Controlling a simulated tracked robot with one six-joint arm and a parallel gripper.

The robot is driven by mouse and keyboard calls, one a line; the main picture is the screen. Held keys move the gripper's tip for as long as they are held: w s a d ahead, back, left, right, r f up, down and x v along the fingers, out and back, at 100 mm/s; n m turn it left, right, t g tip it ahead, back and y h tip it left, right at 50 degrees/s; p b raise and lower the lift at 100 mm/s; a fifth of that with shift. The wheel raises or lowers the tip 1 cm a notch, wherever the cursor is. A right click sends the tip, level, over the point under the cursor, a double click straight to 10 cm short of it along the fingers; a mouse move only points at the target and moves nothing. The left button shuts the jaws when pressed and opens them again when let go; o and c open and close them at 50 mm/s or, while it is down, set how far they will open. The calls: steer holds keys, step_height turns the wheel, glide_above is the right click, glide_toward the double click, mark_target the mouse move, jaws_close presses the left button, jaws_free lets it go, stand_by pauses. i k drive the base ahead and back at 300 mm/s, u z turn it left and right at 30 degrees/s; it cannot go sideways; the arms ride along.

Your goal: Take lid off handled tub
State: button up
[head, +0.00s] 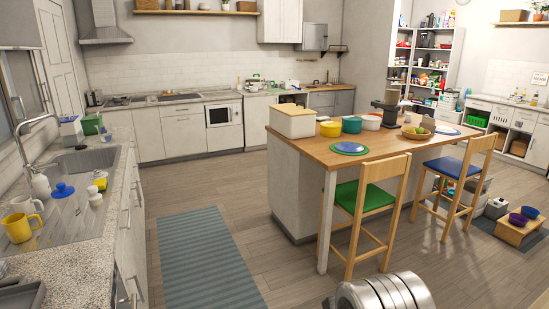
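A small pale grey tub-like container (497,207) with a darker spot on top stands on the floor at the far right, beside the raised wooden bowl stand. It looks closed on top. It is too small to tell whether it has a handle or a separate lid. A white box with a wooden-looking lid (292,111) stands on the island; I see no handle on it. I cannot tell for certain which one is the handled tub. My gripper is not in view.
The wooden stand (517,232) holds a purple and a blue bowl. The island (395,142) with a green-seated stool (366,199) and a blue-seated stool (449,167) fills the middle right. A striped rug (207,260) lies on open floor beside the sink counter (75,262).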

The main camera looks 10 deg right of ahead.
mark_target(407, 109)
steer(key=u, duration=0.05)
steer(key=i, duration=5.75)
